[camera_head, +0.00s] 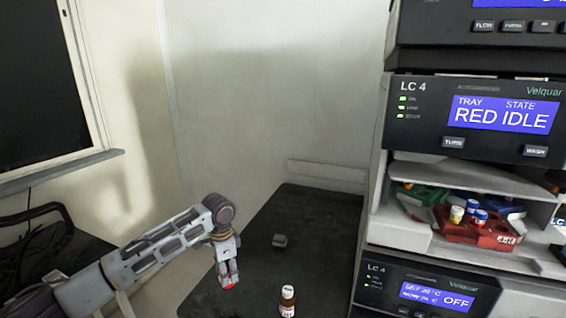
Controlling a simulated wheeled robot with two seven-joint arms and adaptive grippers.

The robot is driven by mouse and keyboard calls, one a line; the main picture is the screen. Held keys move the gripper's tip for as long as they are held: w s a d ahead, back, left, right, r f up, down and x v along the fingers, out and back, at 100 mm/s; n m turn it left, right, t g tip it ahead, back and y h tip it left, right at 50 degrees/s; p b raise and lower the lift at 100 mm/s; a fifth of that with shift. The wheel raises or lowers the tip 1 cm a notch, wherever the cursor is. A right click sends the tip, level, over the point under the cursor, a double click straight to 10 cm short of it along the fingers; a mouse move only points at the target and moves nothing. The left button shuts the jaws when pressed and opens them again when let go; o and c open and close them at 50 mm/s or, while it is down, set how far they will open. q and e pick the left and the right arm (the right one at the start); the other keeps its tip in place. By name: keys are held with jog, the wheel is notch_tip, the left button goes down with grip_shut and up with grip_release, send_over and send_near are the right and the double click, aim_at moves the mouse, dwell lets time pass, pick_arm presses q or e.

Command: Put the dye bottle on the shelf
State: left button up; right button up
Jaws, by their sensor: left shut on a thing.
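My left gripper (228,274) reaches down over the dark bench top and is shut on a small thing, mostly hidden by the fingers. Only a bit of red shows at the fingertips, and I cannot tell what the thing is. A brown bottle with a white cap and a pale label (288,301) stands upright on the bench, to the right of the gripper and apart from it. A light shelf (455,176) shows in the open bay of the instrument stack at the right. My right gripper is out of view.
Under the shelf, a red tray (480,236) holds several small capped vials, with green and blue trays beside it. LC 4 units (470,115) stand above and below the bay. Much of the bench is clear.

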pick_arm(q)
jog(key=shift+n, duration=0.8)
jog(key=shift+a+n, duration=0.1)
jog(key=shift+n, duration=0.4)
jog(key=shift+w+a+n, duration=0.1)
jog(key=shift+n, duration=0.7)
jog(key=shift+w+a+r+n, duration=0.1)
jog(key=shift+w+r+n, duration=0.1)
jog(key=shift+n, duration=0.4)
jog(key=shift+w+a+r+n, duration=0.1)
jog(key=shift+r+n, duration=0.1)
jog(key=shift+n, duration=0.4)
jog(key=shift+w+a+r+n, duration=0.15)
jog(key=shift+r+n, duration=0.1)
jog(key=shift+n, duration=0.25)
jog(key=shift+w+a+r+n, duration=0.1)
jog(key=shift+r+n, duration=0.15)
jog(key=shift+n, duration=0.25)
jog(key=shift+w+a+r+n, duration=0.15)
jog(key=shift+w+r+n, duration=0.25)
jog(key=shift+n, duration=0.3)
jog(key=s+a+f+n, duration=0.2)
jog(key=s+f, duration=0.2)
jog(key=f, duration=0.2)
jog(key=shift+s+f+p, duration=0.15)
jog(key=shift+f+p, duration=0.2)
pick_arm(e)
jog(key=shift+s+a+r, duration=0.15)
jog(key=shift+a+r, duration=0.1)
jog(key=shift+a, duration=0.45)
